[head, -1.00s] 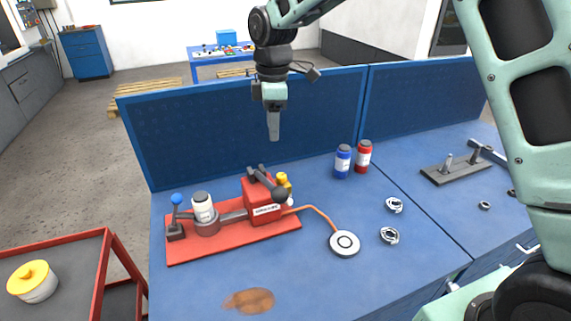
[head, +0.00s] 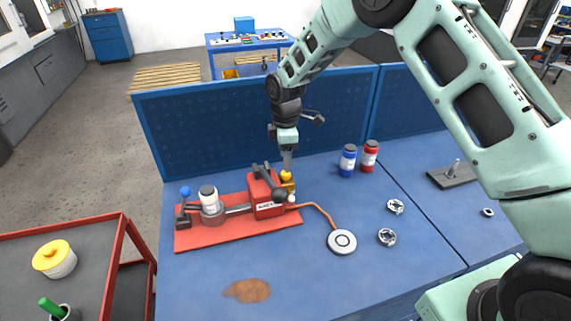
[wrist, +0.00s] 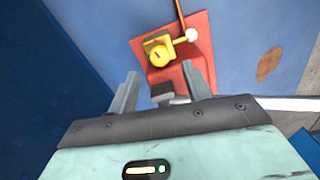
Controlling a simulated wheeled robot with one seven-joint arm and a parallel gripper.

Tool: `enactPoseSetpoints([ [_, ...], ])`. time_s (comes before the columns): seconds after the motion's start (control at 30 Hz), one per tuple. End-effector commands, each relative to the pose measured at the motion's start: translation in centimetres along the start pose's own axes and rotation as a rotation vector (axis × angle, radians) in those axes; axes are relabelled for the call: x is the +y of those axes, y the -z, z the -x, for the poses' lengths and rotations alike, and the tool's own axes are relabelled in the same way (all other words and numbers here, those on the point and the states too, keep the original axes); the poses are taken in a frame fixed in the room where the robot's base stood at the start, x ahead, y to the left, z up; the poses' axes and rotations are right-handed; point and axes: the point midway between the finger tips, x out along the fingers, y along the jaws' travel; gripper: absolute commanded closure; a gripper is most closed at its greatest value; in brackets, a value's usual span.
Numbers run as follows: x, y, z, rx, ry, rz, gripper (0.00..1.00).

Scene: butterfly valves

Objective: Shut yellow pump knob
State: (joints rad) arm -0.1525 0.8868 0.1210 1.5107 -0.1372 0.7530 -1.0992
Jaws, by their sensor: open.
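The yellow pump knob (head: 286,176) stands at the back right of the red pump body (head: 264,196) on the red base plate. In the wrist view the yellow knob (wrist: 158,52) shows from above, with a dark slot on its face and a yellow arm ending in a white ball (wrist: 191,34). My gripper (head: 287,158) points down just above the knob in the head view. In the wrist view its two fingers (wrist: 160,92) are apart with nothing held between them, and the knob lies beyond the fingertips. The head view does not show whether the fingers touch the knob.
A black lever (head: 268,180) tops the pump, close to my gripper. A blue panel (head: 210,130) rises behind. Blue (head: 347,160) and red (head: 369,156) bottles stand to the right.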

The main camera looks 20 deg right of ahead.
Motion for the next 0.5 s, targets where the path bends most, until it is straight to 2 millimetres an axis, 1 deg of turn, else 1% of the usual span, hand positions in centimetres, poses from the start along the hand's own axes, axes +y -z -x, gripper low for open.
enactPoseSetpoints([
  [0.1, -0.1, 0.0, -2.0, -0.002, 0.003, 0.001, 0.51],
  [0.2, -0.1, 0.0, -3.5, -0.001, 0.003, 0.001, 0.51],
  [0.33, 0.0, 0.0, -4.7, 0.000, 0.001, 0.001, 0.51],
  [0.5, 0.0, 0.0, -5.3, 0.000, -0.001, 0.001, 0.51],
])
